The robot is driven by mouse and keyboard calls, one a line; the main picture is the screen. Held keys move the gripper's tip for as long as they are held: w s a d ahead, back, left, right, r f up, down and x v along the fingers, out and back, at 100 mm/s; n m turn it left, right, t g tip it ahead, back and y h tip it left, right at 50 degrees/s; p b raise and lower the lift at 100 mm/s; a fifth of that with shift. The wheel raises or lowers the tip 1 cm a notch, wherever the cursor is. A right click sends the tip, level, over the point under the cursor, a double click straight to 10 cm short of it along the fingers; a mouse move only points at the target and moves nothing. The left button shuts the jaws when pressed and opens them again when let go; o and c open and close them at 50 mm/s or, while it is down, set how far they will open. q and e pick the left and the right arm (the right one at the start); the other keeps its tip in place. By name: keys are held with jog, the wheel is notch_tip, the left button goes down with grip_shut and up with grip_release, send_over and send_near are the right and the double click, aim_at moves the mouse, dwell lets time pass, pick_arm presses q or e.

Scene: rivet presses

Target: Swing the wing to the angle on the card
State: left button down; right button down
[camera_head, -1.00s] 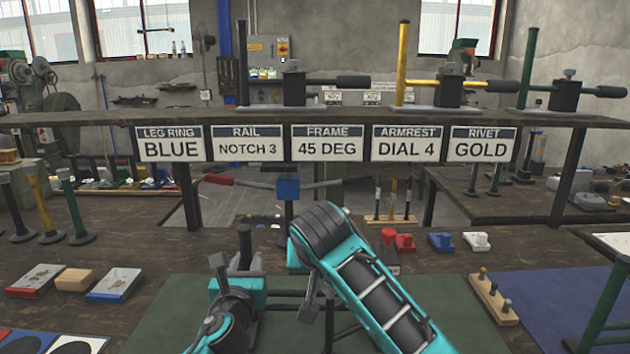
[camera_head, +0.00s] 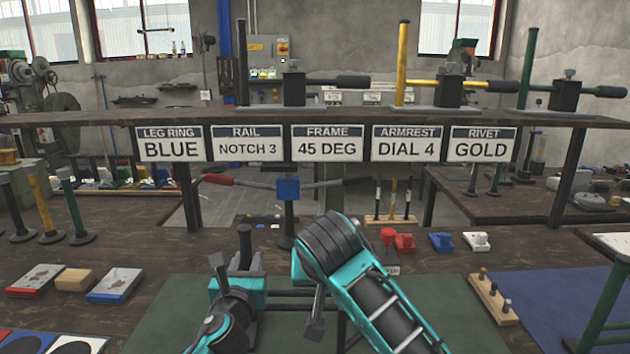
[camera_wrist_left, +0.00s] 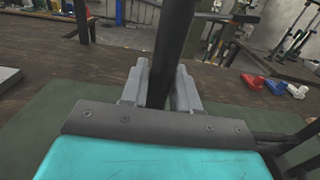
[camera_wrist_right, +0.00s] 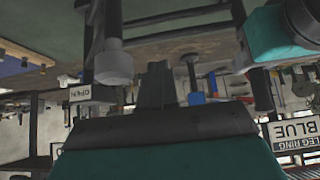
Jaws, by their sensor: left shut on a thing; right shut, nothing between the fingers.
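The frame card (camera_head: 328,143) reads 45 DEG. My left gripper (camera_head: 243,262) is shut on a dark upright post (camera_head: 245,240) above the green mat. In the left wrist view its grey fingers (camera_wrist_left: 160,88) close around the post (camera_wrist_left: 174,45), which rises out of the picture. Dark bars (camera_head: 285,292) run right from there, partly behind my right arm; I cannot tell which part is the wing.
A press with a blue block (camera_head: 288,188) and red handle stands behind. A small OPEN label (camera_wrist_right: 80,93) shows in the right wrist view. Red and white blocks (camera_head: 476,241) and a pegged wooden strip (camera_head: 494,299) lie right. The green mat (camera_head: 180,315) is clear at left.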

jog(key=shift+w+a, duration=0.9)
jog(key=shift+r, duration=0.1)
notch_tip(320, 180, up, 9)
dwell(0.6)
dwell(0.3)
